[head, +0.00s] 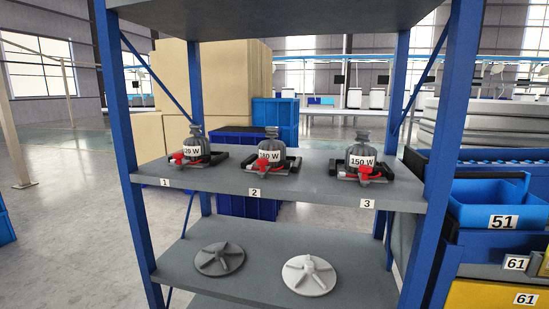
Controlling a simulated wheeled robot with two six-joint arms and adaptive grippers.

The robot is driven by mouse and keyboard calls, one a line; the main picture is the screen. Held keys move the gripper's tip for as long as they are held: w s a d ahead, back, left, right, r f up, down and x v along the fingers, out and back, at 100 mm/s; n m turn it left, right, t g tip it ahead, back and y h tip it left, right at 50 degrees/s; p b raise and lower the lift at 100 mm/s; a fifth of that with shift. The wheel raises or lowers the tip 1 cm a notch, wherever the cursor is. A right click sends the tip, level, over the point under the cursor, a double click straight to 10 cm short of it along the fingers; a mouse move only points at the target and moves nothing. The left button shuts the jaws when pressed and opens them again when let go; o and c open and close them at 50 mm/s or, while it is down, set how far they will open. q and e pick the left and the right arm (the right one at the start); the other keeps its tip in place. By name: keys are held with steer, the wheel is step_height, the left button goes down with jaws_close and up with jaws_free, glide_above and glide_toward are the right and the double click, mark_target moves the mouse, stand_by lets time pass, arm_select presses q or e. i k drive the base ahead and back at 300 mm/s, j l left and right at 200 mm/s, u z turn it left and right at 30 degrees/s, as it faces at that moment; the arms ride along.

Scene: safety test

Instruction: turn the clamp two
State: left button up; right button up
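Three grey motor-like units stand upright in a row on the middle shelf (225,183), each in a dark holder with a red clamp. The clamp above label 2 (271,168) is on the middle unit (273,148), whose tag is partly cut and seems to read 180 W. The clamp above label 1 (183,159) is on the left unit (196,141). The clamp above label 3 (363,172) is on the right unit (362,147), tagged 150 W. The exact turn of each red handle is too small to tell. Neither of my grippers shows in the head view.
A dark grey ribbed disc (219,259) and a white one (309,276) lie on the lower shelf. Blue posts (131,150) frame the rack, with an upper shelf (270,15) overhead. Blue bins (495,200) stand at right. Open floor lies at left.

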mark_target(262, 162)
steer(key=i+j, duration=0.1)
steer(key=j, duration=0.8)
steer(key=i+j, duration=0.15)
steer(key=j, duration=0.25)
